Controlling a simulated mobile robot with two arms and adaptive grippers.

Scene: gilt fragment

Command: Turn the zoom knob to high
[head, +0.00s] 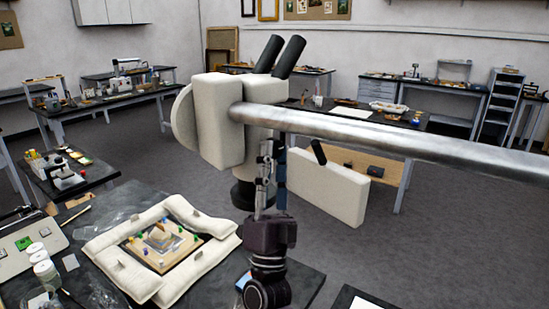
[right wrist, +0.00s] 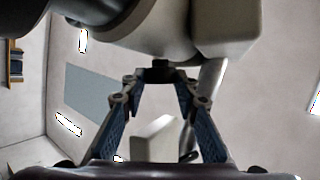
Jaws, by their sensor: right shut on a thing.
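The microscope (head: 222,120) is a cream body with two black eyepieces (head: 278,55), hung on a thick metal boom (head: 350,130). My right gripper (head: 271,147) reaches up from below to its underside, to the right of the dark objective (head: 243,194). In the right wrist view, the fingertips (right wrist: 159,76) close on a small dark knob (right wrist: 160,65) beneath the microscope body (right wrist: 150,30). This looks like the zoom knob; its markings and setting cannot be read. In the head view the knob is hidden by the fingers. My left gripper is not in view.
A framed piece with cream padded edges (head: 118,268) lies on the black table below left. Jars (head: 45,270) and a panel stand at far left. A cream box (head: 328,190) with a black handle hangs right of my gripper. Benches line the back.

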